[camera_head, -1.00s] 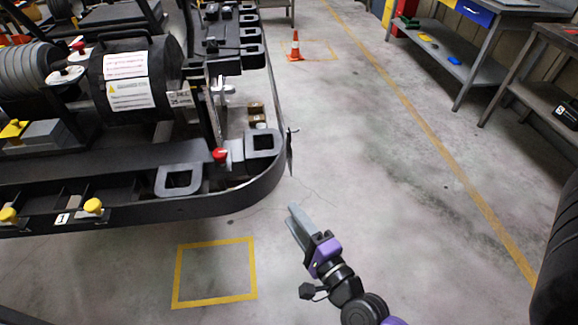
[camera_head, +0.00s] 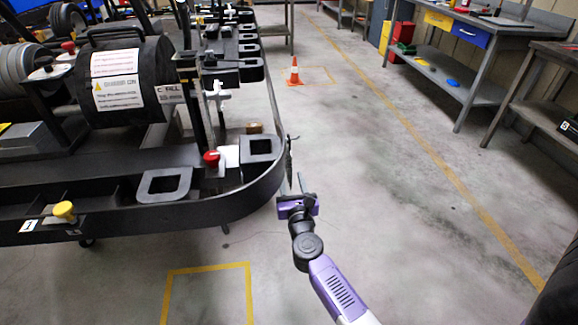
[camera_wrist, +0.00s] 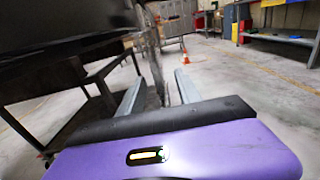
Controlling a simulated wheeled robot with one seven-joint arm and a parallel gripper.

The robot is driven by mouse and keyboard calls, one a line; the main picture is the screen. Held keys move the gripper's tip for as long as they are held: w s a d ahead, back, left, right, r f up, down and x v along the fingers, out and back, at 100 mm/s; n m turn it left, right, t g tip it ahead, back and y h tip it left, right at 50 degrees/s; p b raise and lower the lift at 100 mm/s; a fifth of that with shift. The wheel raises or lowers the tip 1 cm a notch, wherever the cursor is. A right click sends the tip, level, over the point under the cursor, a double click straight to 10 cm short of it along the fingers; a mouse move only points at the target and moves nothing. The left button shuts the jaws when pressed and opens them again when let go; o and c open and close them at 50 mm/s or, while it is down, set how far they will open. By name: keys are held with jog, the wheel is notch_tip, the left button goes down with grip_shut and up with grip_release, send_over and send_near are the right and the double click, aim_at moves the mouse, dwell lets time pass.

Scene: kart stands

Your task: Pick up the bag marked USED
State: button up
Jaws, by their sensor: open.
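A thin, dark hanging piece (camera_head: 289,158) shows nearly edge-on at the right outer corner of the black cart in the head view. It may be the bag, but I can read no USED mark on it. In the wrist view a greyish, crumpled hanging strip (camera_wrist: 154,58) stands between and beyond the fingers, likely the same thing. My gripper (camera_head: 291,182) is open just below and in front of it, its fingers pointing away from the camera. In the wrist view the two fingers of my gripper (camera_wrist: 158,84) are apart, with no grip on the strip.
The black cart (camera_head: 225,210) with its curved rim fills the left, close beside my gripper. An orange cone (camera_head: 294,72) stands on the floor behind. Workbenches (camera_head: 470,80) line the right.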

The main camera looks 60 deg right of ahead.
aim_at(289, 171)
jog(key=x, duration=0.4)
jog(key=shift+w+d+f, duration=0.1)
jog(key=shift+w+f, duration=0.05)
grip_shut()
